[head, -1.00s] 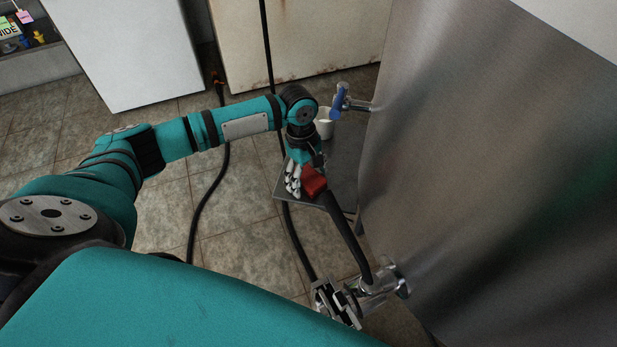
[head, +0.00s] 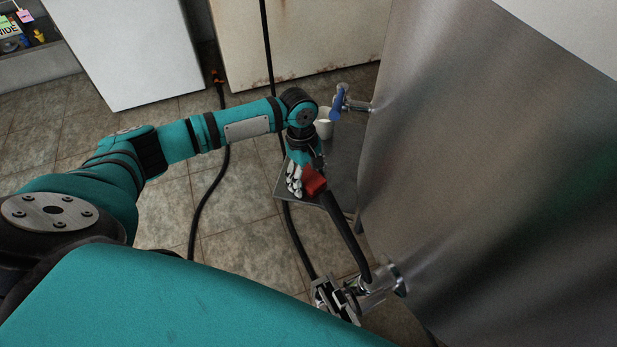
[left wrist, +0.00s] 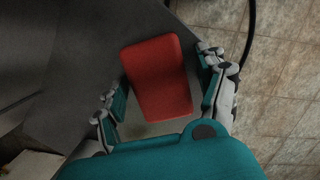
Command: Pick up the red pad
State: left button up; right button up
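In the left wrist view the red pad (left wrist: 158,77) is a rounded block, lying between my two fingers. My left gripper (head: 303,178) reaches down over it from above. In the left wrist view my left gripper (left wrist: 164,92) is open, with a finger on each side of the pad and narrow gaps showing. Its fingers partly hide the pad in the head view. I cannot make out my right gripper.
A white cup (head: 324,124) stands on the grey shelf (head: 345,165) under a blue-handled tap (head: 339,100). The steel tank (head: 480,170) closes off the right side. A dark hose (head: 347,238) runs from near the pad to the metal outlet (head: 385,282). Tiled floor is open on the left.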

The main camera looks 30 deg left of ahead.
aim_at(305, 174)
pick_arm(q)
jog(key=c, duration=0.9)
jog(key=shift+b, duration=0.55)
jog(key=r, duration=0.5)
jog(key=a+r, duration=0.1)
jog(key=r, duration=0.1)
jog(key=shift+s+r+p, duration=0.1)
jog(key=shift+r+p, duration=0.25)
jog(key=shift+r, duration=0.05)
jog(key=s+a, duration=0.2)
jog(key=a, duration=0.7)
jog(key=s+a, duration=0.3)
jog(key=a, duration=0.6)
jog(key=shift+a+b, duration=0.2)
jog(key=shift+b, duration=0.25)
jog(key=shift+f, duration=0.1)
